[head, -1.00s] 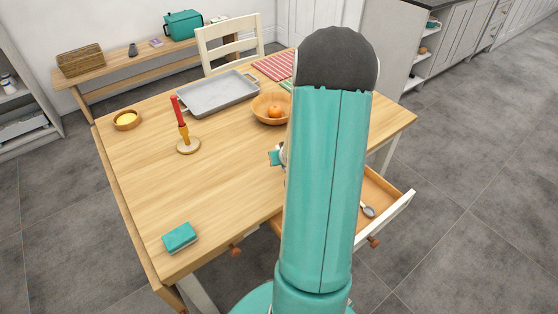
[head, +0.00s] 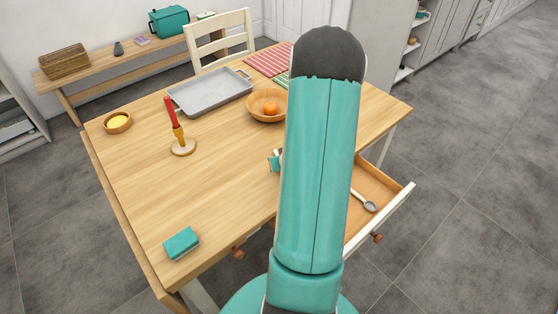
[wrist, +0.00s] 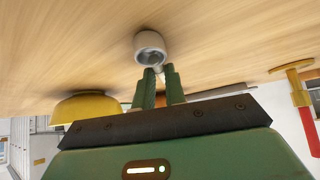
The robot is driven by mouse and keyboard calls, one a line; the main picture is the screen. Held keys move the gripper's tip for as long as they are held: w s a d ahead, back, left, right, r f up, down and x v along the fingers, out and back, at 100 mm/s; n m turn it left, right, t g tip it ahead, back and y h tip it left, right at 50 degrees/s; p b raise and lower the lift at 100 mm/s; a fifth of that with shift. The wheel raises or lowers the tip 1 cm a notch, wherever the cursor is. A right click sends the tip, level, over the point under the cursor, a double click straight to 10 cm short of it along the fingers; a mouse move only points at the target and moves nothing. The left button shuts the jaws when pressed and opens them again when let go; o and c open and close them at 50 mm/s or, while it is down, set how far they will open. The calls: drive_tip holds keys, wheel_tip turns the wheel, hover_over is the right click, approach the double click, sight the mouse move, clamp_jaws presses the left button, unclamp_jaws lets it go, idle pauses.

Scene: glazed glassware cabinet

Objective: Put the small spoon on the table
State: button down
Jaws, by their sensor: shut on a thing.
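In the wrist view, which is upside down, my gripper (wrist: 158,88) has its green fingers closed around the thin handle of a small spoon. The spoon's round grey bowl (wrist: 150,46) sticks out beyond the fingertips, close to the wooden table top (wrist: 230,35); I cannot tell whether it touches. In the head view my arm hides most of the gripper; only a small teal part (head: 273,163) shows over the table (head: 215,195). Another spoon (head: 368,206) lies in the open drawer (head: 375,187) at the right.
A wooden bowl with an orange (head: 267,105), a grey tray (head: 210,92), a red candle in a holder (head: 182,146), a small yellow-filled bowl (head: 117,123) and a teal sponge (head: 181,243) stand on the table. The table's middle left is clear.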

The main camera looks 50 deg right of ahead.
drive_tip(key=shift+s+f, duration=0.1)
drive_tip(key=shift+f, duration=0.05)
drive_tip(key=c, duration=1.5)
unclamp_jaws()
drive_tip(key=shift+d, duration=0.1)
drive_tip(key=shift+o, duration=0.2)
